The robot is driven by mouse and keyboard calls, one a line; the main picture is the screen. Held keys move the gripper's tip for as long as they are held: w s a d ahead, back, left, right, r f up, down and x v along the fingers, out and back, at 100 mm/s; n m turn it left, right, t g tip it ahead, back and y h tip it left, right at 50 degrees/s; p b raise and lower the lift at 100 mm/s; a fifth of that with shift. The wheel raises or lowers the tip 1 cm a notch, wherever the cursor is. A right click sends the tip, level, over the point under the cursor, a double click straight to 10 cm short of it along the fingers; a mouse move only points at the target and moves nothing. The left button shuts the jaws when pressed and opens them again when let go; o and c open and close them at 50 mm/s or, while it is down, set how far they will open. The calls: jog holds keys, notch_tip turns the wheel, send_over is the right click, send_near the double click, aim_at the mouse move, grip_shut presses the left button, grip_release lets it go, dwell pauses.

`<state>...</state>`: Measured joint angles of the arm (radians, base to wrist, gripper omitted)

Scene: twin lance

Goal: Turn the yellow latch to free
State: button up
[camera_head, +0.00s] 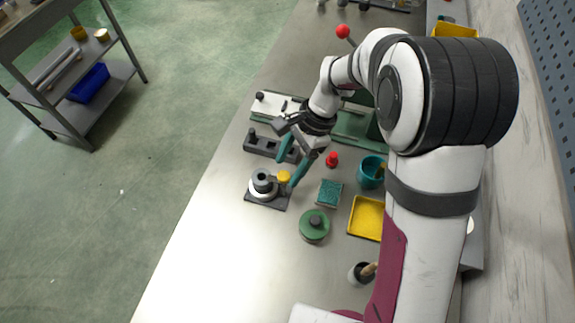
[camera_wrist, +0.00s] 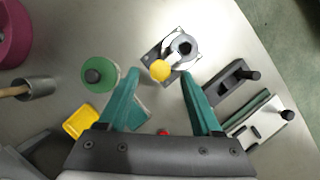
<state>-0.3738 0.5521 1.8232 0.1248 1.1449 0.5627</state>
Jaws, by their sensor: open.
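The yellow latch (camera_head: 284,177) shows as a small round yellow knob at the edge of a dark square base (camera_head: 266,202) that carries a white ring and a dark round hub (camera_head: 262,181). In the wrist view the yellow latch (camera_wrist: 160,70) lies between and beyond my fingertips, on a light arm beside the hub (camera_wrist: 183,46). My gripper (camera_head: 291,168) has teal fingers spread apart, and it also shows in the wrist view (camera_wrist: 158,85). It is open and empty, close to the latch. I cannot tell if a finger touches it.
A dark block with a knob (camera_head: 268,145) and a white plate fixture (camera_head: 273,106) stand behind the base. A green round lid (camera_head: 314,226), a teal sponge-like block (camera_head: 329,193), a red knob (camera_head: 332,159), a teal cup (camera_head: 371,172) and a yellow tray (camera_head: 366,218) stand nearby. The left front table is clear.

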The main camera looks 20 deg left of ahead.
jog(key=shift+x, duration=0.8)
grip_shut()
